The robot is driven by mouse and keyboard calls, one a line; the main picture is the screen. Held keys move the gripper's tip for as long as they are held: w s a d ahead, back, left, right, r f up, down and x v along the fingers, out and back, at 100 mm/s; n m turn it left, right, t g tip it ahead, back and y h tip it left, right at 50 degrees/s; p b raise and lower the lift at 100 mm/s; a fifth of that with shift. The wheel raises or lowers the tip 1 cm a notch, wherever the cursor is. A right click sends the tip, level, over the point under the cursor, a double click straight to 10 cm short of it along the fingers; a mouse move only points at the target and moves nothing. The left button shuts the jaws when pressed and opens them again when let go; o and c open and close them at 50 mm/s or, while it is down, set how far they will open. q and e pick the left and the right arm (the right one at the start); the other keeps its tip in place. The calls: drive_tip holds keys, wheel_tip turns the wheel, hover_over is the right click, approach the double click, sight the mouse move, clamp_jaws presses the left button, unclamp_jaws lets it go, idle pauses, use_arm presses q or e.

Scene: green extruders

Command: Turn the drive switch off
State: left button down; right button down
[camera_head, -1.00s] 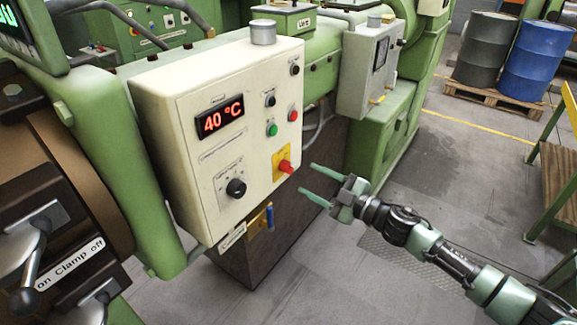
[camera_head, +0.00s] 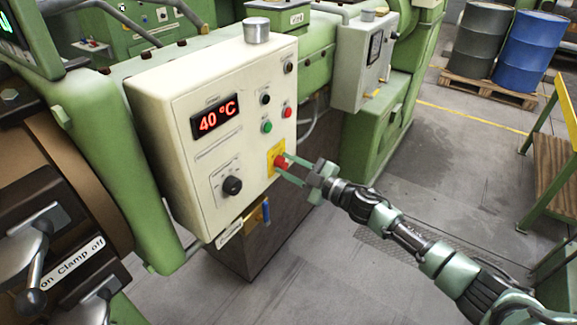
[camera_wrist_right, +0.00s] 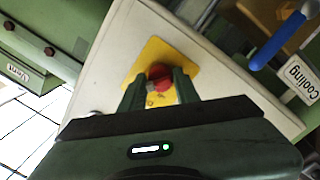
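The drive switch appears to be the red knob (camera_head: 281,162) on a yellow plate (camera_head: 271,156), at the lower right of the cream control box (camera_head: 190,85). In the right wrist view the red knob (camera_wrist_right: 160,74) sits on the yellow plate (camera_wrist_right: 152,52) between my fingertips. My right gripper (camera_head: 282,166) has its green fingers apart, one on each side of the knob. In the wrist view the fingers (camera_wrist_right: 160,88) reach the knob's edges; I cannot tell whether they press on it. My left gripper is not in view.
The box also has a 40 °C display (camera_head: 215,120), a black dial (camera_head: 232,185), and green (camera_head: 267,127) and red (camera_head: 287,112) buttons. A blue-handled valve (camera_head: 266,212) is below it. Drums (camera_head: 528,50) stand on a pallet at the back right. Floor is clear behind my arm.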

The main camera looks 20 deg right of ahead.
drive_tip(key=shift+f, duration=0.15)
drive_tip(key=shift+f+n+y+b, duration=0.1)
drive_tip(key=shift+n+y+b, duration=0.2)
drive_tip(key=shift+n+b, duration=2.75)
drive_tip(key=shift+f+n+y+b, duration=0.1)
drive_tip(key=shift+n+y+b, duration=0.2)
drive_tip(key=shift+n+b, duration=2.7)
drive_tip(key=shift+s+n+p, duration=0.1)
drive_tip(key=shift+n+p, duration=1)
drive_tip(key=shift+n, duration=0.15)
drive_tip(key=c, duration=1.1)
unclamp_jaws()
drive_tip(key=shift+r, duration=0.1)
